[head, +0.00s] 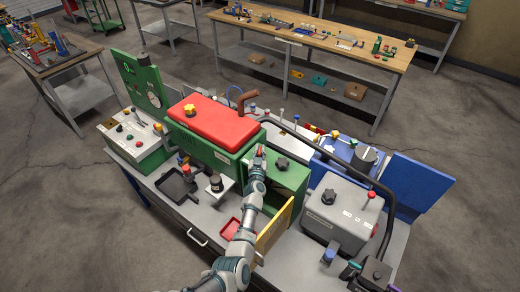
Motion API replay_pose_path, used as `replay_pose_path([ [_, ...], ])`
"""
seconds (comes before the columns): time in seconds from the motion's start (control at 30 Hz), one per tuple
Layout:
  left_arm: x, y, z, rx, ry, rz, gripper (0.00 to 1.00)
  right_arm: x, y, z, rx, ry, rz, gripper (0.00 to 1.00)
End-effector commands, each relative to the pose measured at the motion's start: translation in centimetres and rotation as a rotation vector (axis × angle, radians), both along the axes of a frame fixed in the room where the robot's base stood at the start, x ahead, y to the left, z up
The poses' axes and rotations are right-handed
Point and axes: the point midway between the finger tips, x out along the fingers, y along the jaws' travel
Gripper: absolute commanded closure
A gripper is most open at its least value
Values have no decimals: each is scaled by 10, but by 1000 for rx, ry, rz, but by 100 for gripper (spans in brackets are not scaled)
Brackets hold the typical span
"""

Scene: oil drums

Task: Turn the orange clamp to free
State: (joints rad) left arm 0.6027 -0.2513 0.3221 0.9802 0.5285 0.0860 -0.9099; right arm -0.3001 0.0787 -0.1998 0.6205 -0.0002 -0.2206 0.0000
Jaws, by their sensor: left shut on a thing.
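My left gripper (260,155) is at the front right edge of the green box with the red lid, beside the green cabinet. It is shut on a small orange-red piece (261,149), which looks like the orange clamp. The fingers and wrist cover most of it, so its angle cannot be told. My left arm comes up from the bottom of the view.
The red lid (212,117) stands left of the gripper, with a brown bent handle (247,97) behind. An open yellow door (273,229) is close to my arm's right. A grey box (343,212) and black curved pipe (384,200) stand farther right.

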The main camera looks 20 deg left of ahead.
Motion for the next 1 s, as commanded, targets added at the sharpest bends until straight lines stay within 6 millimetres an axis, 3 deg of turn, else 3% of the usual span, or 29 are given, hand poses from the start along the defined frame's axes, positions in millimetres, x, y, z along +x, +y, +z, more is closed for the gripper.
replay_pose_path([
  [0.7, 0, -1, -4, -1, 8, 77, 100, 0, 0, 1, 0, 0, 0, 60],
  [0.73, 0, -1, -4, -1, 8, 77, 85, 0, 0, 1, 0, -1, 0, 60],
  [0.83, 0, -1, -4, -1, 6, 77, 62, 0, 0, 1, 0, -1, 0, 60],
  [1.0, 0, 0, -2, -1, 3, 79, 62, 0, -1, 1, -1, 0, 0, 60],
])
